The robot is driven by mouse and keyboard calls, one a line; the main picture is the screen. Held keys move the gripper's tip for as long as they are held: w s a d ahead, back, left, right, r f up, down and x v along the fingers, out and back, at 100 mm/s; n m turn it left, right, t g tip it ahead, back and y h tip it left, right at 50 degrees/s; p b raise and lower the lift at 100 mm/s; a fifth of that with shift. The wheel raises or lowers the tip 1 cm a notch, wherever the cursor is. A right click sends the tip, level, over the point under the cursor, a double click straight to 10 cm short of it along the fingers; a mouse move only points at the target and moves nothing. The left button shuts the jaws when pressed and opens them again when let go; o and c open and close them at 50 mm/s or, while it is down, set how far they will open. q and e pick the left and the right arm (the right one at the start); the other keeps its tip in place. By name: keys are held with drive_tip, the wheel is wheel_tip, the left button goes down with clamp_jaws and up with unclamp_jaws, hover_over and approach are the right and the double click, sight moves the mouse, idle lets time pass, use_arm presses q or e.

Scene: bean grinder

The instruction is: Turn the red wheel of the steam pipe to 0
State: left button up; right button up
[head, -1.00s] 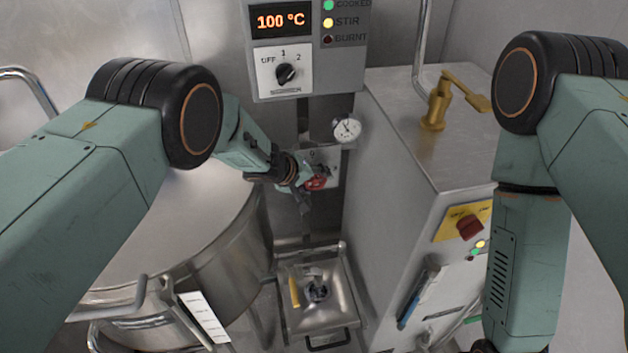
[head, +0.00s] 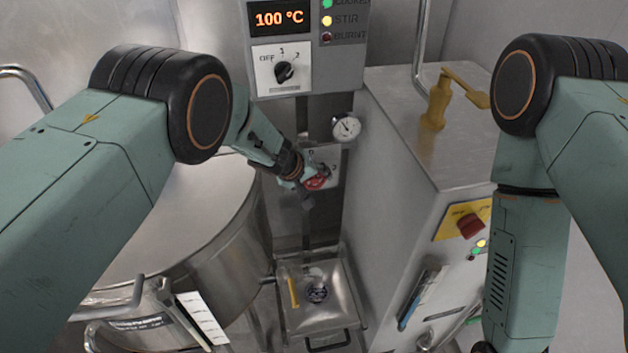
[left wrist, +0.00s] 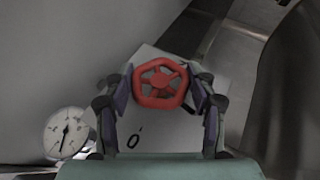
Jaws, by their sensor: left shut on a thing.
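The red wheel (head: 317,180) sits on a light plate (head: 331,156) on the steam pipe, below the control box. In the left wrist view the red wheel (left wrist: 160,84) is a five-sided ring with spokes, in the middle of the picture. My left gripper (head: 309,186) is shut on it, with one finger on each side of the rim in the left wrist view (left wrist: 160,92). A "0" mark (left wrist: 134,138) shows on the plate below and left of the wheel. Other plate marks are partly hidden by the right finger. My right gripper is outside the picture.
A round gauge (head: 346,127) is just above right of the wheel. A big steel kettle (head: 210,265) stands left, a steel cabinet (head: 420,150) right. A control box (head: 290,50) reads 100 °C. A steel basin (head: 335,300) lies below.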

use_arm(q)
drive_tip(key=o, duration=1.2)
drive_tip(key=shift+r, duration=0.1)
drive_tip(key=shift+v, duration=6)
